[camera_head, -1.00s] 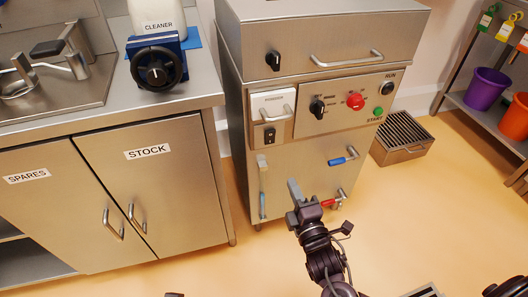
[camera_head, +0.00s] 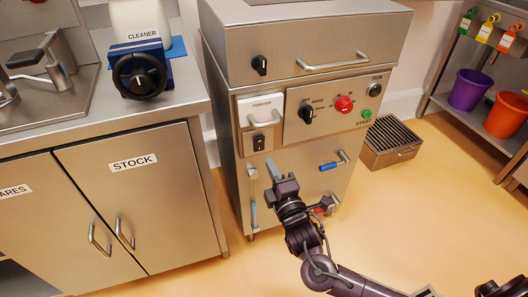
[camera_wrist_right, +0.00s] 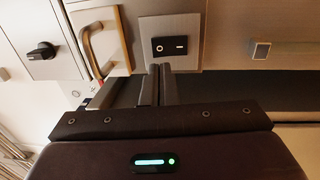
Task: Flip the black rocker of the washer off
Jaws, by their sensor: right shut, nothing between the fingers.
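The washer (camera_head: 225,130) is the steel cabinet in the middle of the head view. Its black rocker (camera_head: 259,142) sits on a small plate below the white panel with a handle. In the right wrist view the rocker (camera_wrist_right: 169,45) lies sideways on its steel plate, with a round mark and a bar mark on its two ends. My right gripper (camera_head: 274,168) is shut and empty, in front of the washer and just below the rocker in the picture. In the wrist view its fingertips (camera_wrist_right: 161,72) are close to the plate's edge; contact cannot be told. My left gripper is out of view.
Around the rocker are a panel handle (camera_head: 265,119), a black knob (camera_head: 306,114), a red knob (camera_head: 344,104) and a green button (camera_head: 367,114). A blue-handled valve (camera_head: 329,166) is right of my gripper. The STOCK cabinet (camera_head: 150,210) stands left; a grated box (camera_head: 390,145) stands right.

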